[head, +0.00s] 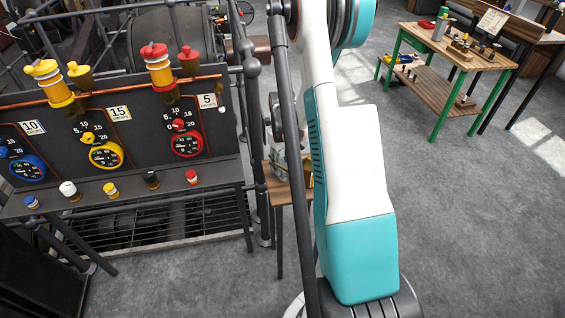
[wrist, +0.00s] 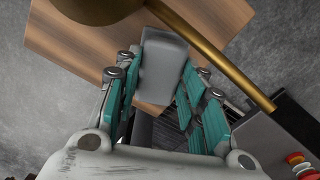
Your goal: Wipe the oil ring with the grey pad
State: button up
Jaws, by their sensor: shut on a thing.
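In the wrist view my gripper (wrist: 163,88) is shut on the grey pad (wrist: 164,62), a plain block held between the teal-lined fingers. The pad's far end sticks out beyond the fingertips, above a wooden tabletop (wrist: 75,50). I cannot tell from this view whether the pad touches anything. I cannot make out an oil ring in either view. In the head view my white and teal arm hides most of the area around the gripper, and the pad cannot be made out there.
A brass rod (wrist: 215,52) and a rounded brass part (wrist: 95,8) cross close above the pad in the wrist view. The dark dial panel (head: 135,125) stands at left in the head view, with railings beside it. A green-legged workbench (head: 440,45) stands at far right; open floor lies between.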

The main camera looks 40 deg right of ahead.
aim_at(281, 158)
jog(key=shift+f+b, duration=0.8)
jog(key=shift+f, duration=0.2)
jog(key=shift+w+d+r, duration=0.1)
jog(key=shift+w+d, duration=0.45)
jog(key=shift+w, duration=0.35)
jog(key=shift+w+d, duration=0.5)
jog(key=shift+w, duration=0.4)
jog(key=shift+w+d+b, duration=0.25)
jog(key=shift+w+d, duration=0.3)
jog(key=shift+w, duration=0.3)
jog(key=shift+w+d+b, duration=0.2)
jog(key=shift+w+d, duration=0.3)
jog(key=shift+w, duration=0.3)
jog(key=shift+s+a+f+b, duration=0.1)
jog(key=shift+s+a+b, duration=0.1)
jog(key=shift+s+a, duration=0.35)
jog(key=shift+s+a+f+b, duration=0.15)
jog(key=shift+s+a, duration=0.15)
jog(key=shift+s, duration=0.5)
jog(key=shift+s+a+r+b, duration=0.1)
jog(key=shift+s+a+b, duration=0.1)
jog(key=shift+s+a, duration=0.75)
jog(key=shift+s, duration=0.4)
jog(key=shift+s+a, duration=0.35)
jog(key=shift+s, duration=0.45)
jog(key=shift+r, duration=0.2)
jog(key=shift+r+p, duration=1.65)
jog(key=shift+r, duration=1.25)
